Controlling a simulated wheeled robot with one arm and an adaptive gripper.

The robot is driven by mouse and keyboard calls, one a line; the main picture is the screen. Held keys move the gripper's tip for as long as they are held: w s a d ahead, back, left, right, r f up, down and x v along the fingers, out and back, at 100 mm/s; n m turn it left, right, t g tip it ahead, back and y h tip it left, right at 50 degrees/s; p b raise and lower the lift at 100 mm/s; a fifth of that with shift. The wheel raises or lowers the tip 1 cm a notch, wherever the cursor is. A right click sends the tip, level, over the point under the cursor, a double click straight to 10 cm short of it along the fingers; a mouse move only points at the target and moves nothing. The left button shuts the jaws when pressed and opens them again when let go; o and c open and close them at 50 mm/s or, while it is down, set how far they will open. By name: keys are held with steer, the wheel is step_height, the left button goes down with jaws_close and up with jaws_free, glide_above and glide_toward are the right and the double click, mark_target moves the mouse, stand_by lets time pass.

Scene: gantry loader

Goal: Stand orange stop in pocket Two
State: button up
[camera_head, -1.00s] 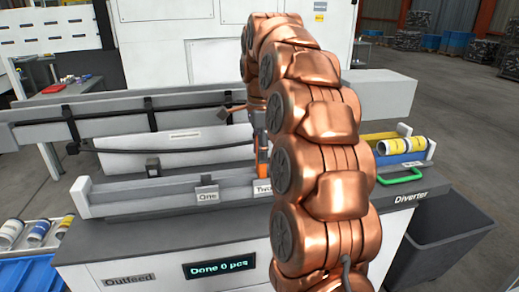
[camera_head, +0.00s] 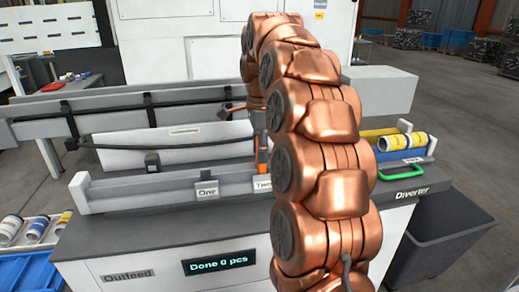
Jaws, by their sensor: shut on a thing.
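The orange stop (camera_head: 262,157) stands upright at the outfeed rail, just behind the label Two (camera_head: 263,183). My gripper (camera_head: 260,138) is above it, pointing down and shut on its top. My arm covers the right side of the gripper and the rail beyond. The lower end of the stop is behind the label, so I cannot tell whether it is seated in pocket Two. The label One (camera_head: 207,190) stands to the left, with no stop showing behind it.
The outfeed rail (camera_head: 140,193) runs along the counter, with a white end block at left. Other cans (camera_head: 37,228) lie at far left. A display (camera_head: 220,262) reads "Done 0 pcs".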

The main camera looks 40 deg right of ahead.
steer(key=shift+f+b, duration=0.55)
steer(key=shift+f, duration=0.35)
steer(key=shift+f, duration=0.15)
steer(key=shift+f+b, duration=0.4)
steer(key=shift+b, duration=0.15)
steer(key=o, duration=1.3)
steer(key=shift+r, duration=0.15)
steer(key=shift+r+p, duration=1.75)
steer(key=shift+r, duration=2.15)
